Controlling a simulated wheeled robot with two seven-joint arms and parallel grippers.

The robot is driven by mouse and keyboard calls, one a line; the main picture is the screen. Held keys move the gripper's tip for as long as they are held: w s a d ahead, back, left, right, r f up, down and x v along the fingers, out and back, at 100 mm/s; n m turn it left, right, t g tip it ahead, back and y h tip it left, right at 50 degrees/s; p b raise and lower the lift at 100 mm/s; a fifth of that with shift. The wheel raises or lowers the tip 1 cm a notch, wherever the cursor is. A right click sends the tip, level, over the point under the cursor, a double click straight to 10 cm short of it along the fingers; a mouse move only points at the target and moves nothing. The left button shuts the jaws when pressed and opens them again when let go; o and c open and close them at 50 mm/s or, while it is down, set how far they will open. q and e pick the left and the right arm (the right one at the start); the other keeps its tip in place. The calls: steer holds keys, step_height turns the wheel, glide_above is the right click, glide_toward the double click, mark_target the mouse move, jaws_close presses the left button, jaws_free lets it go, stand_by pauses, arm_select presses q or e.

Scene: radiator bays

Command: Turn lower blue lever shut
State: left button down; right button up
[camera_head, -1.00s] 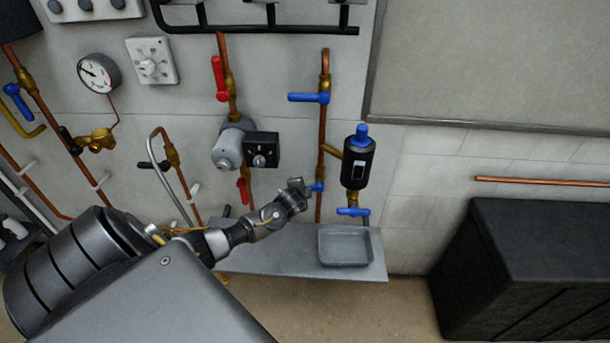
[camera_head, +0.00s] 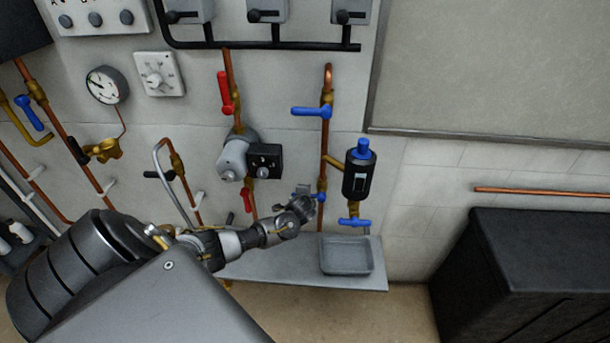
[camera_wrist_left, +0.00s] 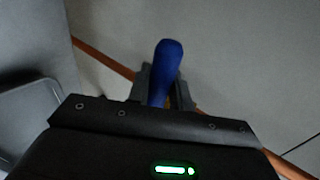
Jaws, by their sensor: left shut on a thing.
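The lower blue lever (camera_head: 320,196) sits on the vertical copper pipe (camera_head: 323,150), below the upper blue lever (camera_head: 311,111). Only a small part of it shows in the head view, beside the pipe. My left gripper (camera_head: 310,199) reaches it from the left and is shut on it. In the left wrist view the lever's blue handle (camera_wrist_left: 165,70) stands up between the dark fingers (camera_wrist_left: 160,88), with the copper pipe crossing behind. The lever's exact angle is hard to tell behind the gripper. My right gripper is not in view.
A black filter (camera_head: 359,175) hangs right of the pipe, with another blue lever (camera_head: 355,221) under it. A grey tray (camera_head: 346,268) rests on the shelf (camera_head: 290,272) below. Red levers (camera_head: 225,92) and a pump (camera_head: 232,158) are to the left. A black box (camera_head: 540,270) stands at right.

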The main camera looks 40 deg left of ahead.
arm_select(q)
steer(key=c, duration=1.3)
jaws_free()
steer(key=shift+r, duration=0.1)
steer(key=shift+v, duration=5.4)
steer(key=shift+d, duration=0.15)
